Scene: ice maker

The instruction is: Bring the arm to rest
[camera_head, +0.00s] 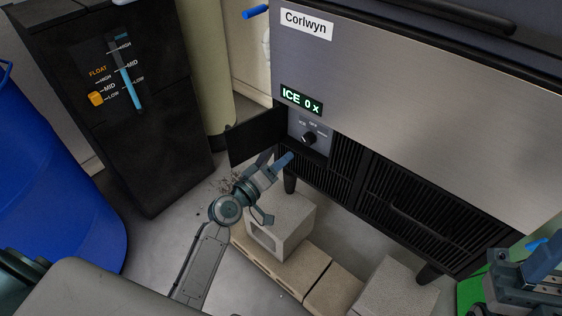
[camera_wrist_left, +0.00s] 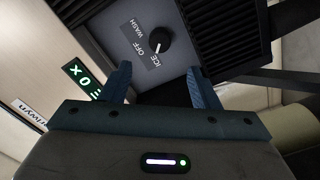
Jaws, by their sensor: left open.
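My left gripper (camera_head: 274,162) is open in front of the ice maker (camera_head: 420,110), close to its small control panel. In the left wrist view its two blue fingers (camera_wrist_left: 159,72) stand apart, with nothing between them. A black knob (camera_head: 308,138) sits on the panel beyond the fingertips; it also shows in the left wrist view (camera_wrist_left: 160,41). Its white mark points toward the ICE label. A small black door (camera_head: 256,136) stands open left of the panel. My right gripper (camera_head: 540,268) is partly in view at the lower right; its jaw opening is unclear.
The green display (camera_head: 301,102) reads "ICE 0 x". Concrete blocks (camera_head: 285,222) lie on the floor below my left gripper. A black box (camera_head: 150,150) with a float gauge and a blue barrel (camera_head: 55,180) stand left. Some floor between them and my left arm is clear.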

